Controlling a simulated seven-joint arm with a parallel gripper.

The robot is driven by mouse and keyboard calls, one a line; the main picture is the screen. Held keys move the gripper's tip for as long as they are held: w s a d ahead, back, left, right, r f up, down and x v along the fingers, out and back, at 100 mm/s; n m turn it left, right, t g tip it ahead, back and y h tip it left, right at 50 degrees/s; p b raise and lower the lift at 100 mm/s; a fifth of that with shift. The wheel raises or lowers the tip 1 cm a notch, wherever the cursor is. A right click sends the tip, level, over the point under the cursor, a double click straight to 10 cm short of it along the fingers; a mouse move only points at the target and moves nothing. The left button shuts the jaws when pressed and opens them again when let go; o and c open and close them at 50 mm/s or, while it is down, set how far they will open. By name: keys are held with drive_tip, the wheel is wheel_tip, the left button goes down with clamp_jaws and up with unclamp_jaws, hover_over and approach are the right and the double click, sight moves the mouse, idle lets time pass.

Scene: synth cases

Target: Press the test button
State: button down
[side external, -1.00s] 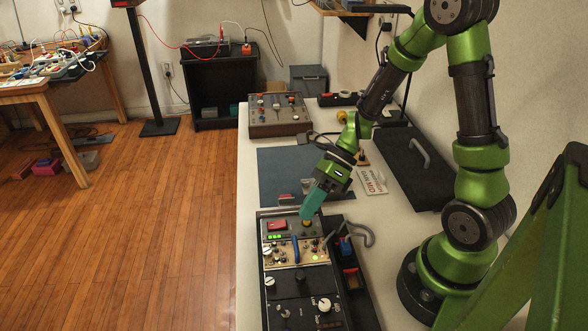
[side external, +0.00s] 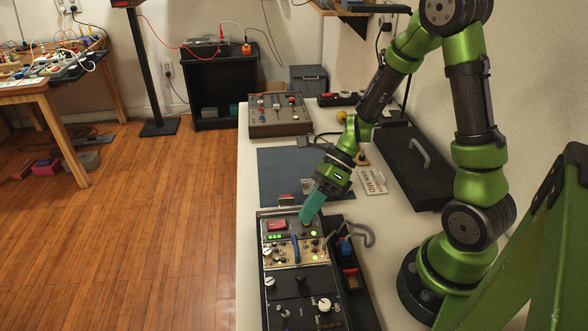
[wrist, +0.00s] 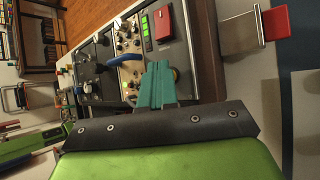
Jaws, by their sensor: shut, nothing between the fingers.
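The control panel (side external: 285,285) lies on the white bench, with knobs, a red block (side external: 277,225), a green display (side external: 277,237) and a blue handle (side external: 295,250). My gripper (side external: 306,220) is shut and empty, its teal fingers slanting down onto the top module of the panel. A round yellowish button (wrist: 176,74) shows right beside the fingertips (wrist: 159,65) in the wrist view. In the side view the fingertips are over it and mostly hide it, and they seem to touch it. A small green light (side external: 316,234) is lit just below the fingertips. No button label is readable.
A black tray (side external: 352,280) with coloured parts and a grey hooked handle (side external: 364,236) lies close right of the panel. Behind are a blue mat (side external: 285,172), a sign (side external: 372,182), a black case (side external: 408,165) and another panel (side external: 279,118).

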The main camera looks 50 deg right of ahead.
idle(0.3)
drive_tip(key=shift+r, duration=0.8)
drive_tip(key=shift+r, duration=0.1)
wheel_tip(320, 180, up, 5)
drive_tip(key=shift+f, duration=0.1)
idle(0.7)
